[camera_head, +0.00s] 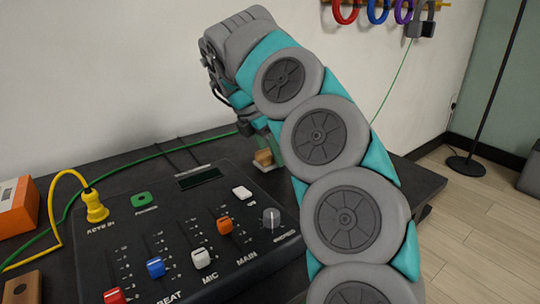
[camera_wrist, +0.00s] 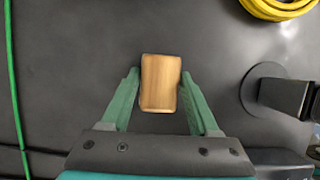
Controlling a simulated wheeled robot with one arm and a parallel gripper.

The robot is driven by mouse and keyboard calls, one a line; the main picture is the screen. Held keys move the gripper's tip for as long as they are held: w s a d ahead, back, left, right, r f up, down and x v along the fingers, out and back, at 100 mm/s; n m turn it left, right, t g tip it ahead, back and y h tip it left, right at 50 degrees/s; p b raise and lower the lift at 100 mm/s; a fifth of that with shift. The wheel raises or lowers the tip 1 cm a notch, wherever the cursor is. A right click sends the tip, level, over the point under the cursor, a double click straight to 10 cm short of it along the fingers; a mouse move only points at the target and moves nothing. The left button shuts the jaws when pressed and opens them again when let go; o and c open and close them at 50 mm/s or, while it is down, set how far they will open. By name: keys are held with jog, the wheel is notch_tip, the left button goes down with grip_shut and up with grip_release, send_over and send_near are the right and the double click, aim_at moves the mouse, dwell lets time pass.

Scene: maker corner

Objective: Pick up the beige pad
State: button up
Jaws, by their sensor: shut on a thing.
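The beige pad (camera_wrist: 160,84) is a small tan block with a wood-like grain. In the wrist view it sits between the two green fingers of my gripper (camera_wrist: 161,80), which are shut on its sides. In the head view the pad (camera_head: 264,157) shows small behind the mixer, at the far part of the dark table. My gripper (camera_head: 272,146) reaches down to it there, partly hidden by my arm. I cannot tell whether the pad touches the table.
A black mixer (camera_head: 150,235) with coloured sliders fills the near table. A yellow plug (camera_head: 95,207), an orange box (camera_head: 17,205) and a green cable (camera_head: 160,153) lie around it. The wrist view shows a yellow cable coil (camera_wrist: 278,8) and a black round base (camera_wrist: 262,88) at right.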

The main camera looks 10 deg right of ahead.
notch_tip(320, 180, up, 8)
jog(key=shift+f+p, duration=0.1)
jog(key=shift+p, duration=1.1)
jog(key=shift+r+p, duration=0.65)
jog(key=shift+r, duration=0.1)
jog(key=o, duration=0.7)
jog(key=c, duration=0.5)
